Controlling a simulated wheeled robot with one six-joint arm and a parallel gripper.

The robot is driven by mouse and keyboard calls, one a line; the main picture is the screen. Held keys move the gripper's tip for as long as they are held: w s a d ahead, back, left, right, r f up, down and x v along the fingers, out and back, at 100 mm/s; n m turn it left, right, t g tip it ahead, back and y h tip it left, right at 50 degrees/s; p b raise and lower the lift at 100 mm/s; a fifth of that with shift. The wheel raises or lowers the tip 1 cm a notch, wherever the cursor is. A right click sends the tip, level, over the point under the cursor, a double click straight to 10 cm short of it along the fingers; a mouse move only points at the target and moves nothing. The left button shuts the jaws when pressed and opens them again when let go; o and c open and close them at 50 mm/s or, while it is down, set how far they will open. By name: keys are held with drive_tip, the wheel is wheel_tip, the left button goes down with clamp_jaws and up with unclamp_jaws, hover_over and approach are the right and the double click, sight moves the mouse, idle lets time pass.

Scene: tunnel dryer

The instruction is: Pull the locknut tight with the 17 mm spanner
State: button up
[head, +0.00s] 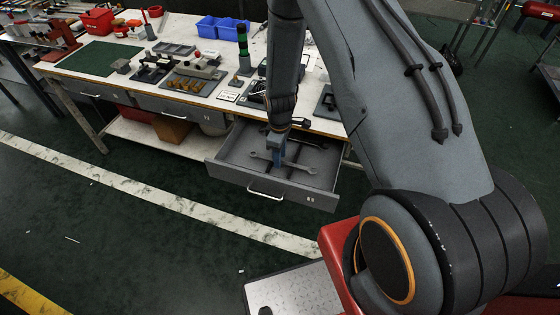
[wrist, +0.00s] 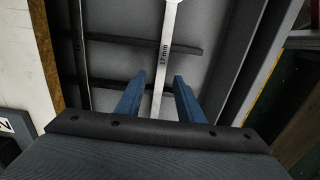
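The drawer (head: 240,180) under the workbench is pulled open, and a steel spanner (head: 257,155) lies in it. In the wrist view this spanner (wrist: 161,70) runs lengthwise, with a label on its shaft that seems to read 17 mm. My gripper (wrist: 158,84) is open, its two blue fingers on either side of the spanner's shaft with gaps left and right. In the head view my gripper (head: 277,158) points down into the drawer over the spanner. I cannot tell how far the fingertips are above the drawer floor. I cannot make out the locknut.
The workbench top (head: 120,50) holds fixtures, blue bins (head: 222,27) and a green stack light (head: 243,42).

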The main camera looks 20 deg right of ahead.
clamp_jaws()
wheel_tip(320, 180, up, 10)
drive_tip(key=b, duration=0.3)
idle(0.6)
drive_tip(key=c, duration=0.7)
unclamp_jaws()
clamp_jaws()
